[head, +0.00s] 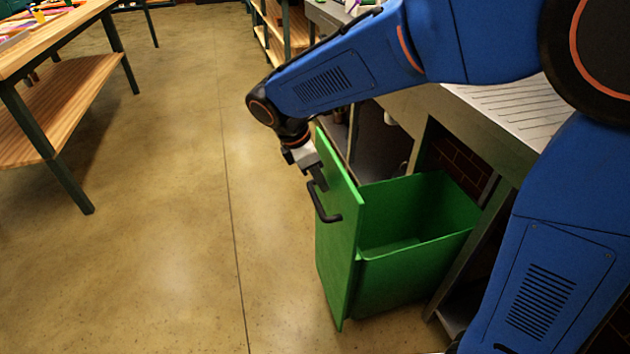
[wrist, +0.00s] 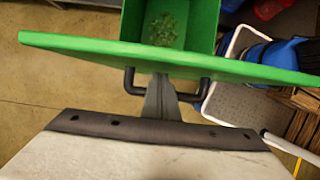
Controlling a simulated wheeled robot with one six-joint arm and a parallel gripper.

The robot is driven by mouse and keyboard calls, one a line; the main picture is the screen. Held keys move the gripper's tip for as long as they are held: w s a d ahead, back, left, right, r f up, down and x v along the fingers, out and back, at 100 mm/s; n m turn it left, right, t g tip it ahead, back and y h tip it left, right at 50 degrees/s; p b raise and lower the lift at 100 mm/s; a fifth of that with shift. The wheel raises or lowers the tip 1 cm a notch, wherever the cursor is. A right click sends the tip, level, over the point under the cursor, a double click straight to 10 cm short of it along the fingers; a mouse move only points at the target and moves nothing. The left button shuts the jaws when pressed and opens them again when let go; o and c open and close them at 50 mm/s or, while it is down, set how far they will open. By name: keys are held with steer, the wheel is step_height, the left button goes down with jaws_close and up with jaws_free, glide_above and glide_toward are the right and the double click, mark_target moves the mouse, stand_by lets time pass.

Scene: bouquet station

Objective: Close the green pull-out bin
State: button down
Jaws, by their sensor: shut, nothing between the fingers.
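The green pull-out bin (head: 415,245) stands pulled out from under the steel counter in the head view, with its open top showing and its inside largely empty. Its flat green front panel (head: 338,240) faces left and carries a dark bar handle (head: 322,204). My gripper (head: 320,186) is at the outer face of the panel, close to the handle. In the wrist view the shut fingers (wrist: 161,100) lie between the two ends of the handle (wrist: 195,92), below the panel's edge (wrist: 170,58). I cannot tell whether they touch the handle. Some small scraps show inside the bin (wrist: 200,25).
A steel counter (head: 510,110) runs above the bin on the right. A wooden table (head: 60,120) with a lower shelf stands at the left. The floor (head: 180,220) between is clear. A white-edged tray or cart (wrist: 235,100) shows right of the bin in the wrist view.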

steer(key=shift+d, duration=0.1)
steer(key=w+d, duration=0.3)
steer(key=d, duration=0.7)
steer(key=w+d, duration=0.3)
steer(key=d, duration=0.8)
steer(key=w+d, duration=0.3)
steer(key=d, duration=0.8)
steer(key=shift+w+d, duration=0.15)
steer(key=shift+r, duration=0.1)
